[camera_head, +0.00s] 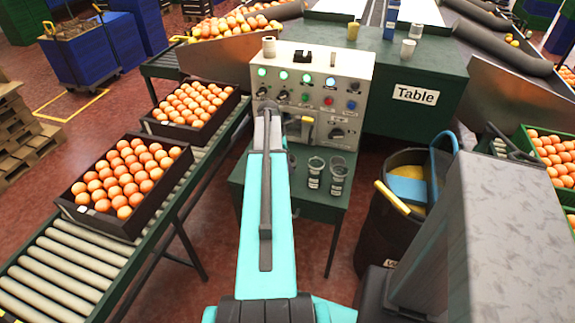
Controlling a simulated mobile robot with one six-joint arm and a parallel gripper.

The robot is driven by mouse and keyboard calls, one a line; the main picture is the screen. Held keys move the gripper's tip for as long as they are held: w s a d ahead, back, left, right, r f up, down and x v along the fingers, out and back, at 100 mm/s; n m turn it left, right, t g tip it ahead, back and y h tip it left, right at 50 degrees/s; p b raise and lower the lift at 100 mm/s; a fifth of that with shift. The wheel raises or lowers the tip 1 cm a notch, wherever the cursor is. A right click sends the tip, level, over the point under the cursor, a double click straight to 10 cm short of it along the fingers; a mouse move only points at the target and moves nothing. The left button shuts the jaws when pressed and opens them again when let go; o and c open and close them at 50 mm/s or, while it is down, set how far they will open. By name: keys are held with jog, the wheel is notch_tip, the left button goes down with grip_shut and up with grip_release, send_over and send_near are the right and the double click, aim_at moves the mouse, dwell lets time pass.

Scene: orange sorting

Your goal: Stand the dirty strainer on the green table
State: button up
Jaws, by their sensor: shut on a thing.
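My cyan arm link (266,215) reaches up the middle of the view. My gripper is not visible; the arm hides the space behind it, so what it holds cannot be seen. The large dark green table (440,112), labelled "Table", stands at the back right of the control panel. No strainer can be made out clearly. A grey cup-like vessel (315,172) and another one (338,171), with labels too small to read, stand on a low green stand (318,197).
The control panel (312,88) with lit buttons rises behind the stand. A dark bin (403,235) with blue and yellow things stands right. The roller conveyor (75,260) carries an orange crate (125,226) and a second crate (198,138) at left. Red floor shows between.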

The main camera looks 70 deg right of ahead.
jog(key=shift+w+d, duration=0.4)
jog(key=shift+d, duration=0.1)
jog(key=shift+f, duration=0.15)
jog(key=shift+f+p, duration=0.45)
jog(key=shift+f, duration=1.2)
jog(key=shift+f, duration=0.1)
jog(key=o, duration=1.1)
jog(key=b+v, duration=0.1)
jog(key=v, duration=1.1)
jog(key=shift+b, duration=0.35)
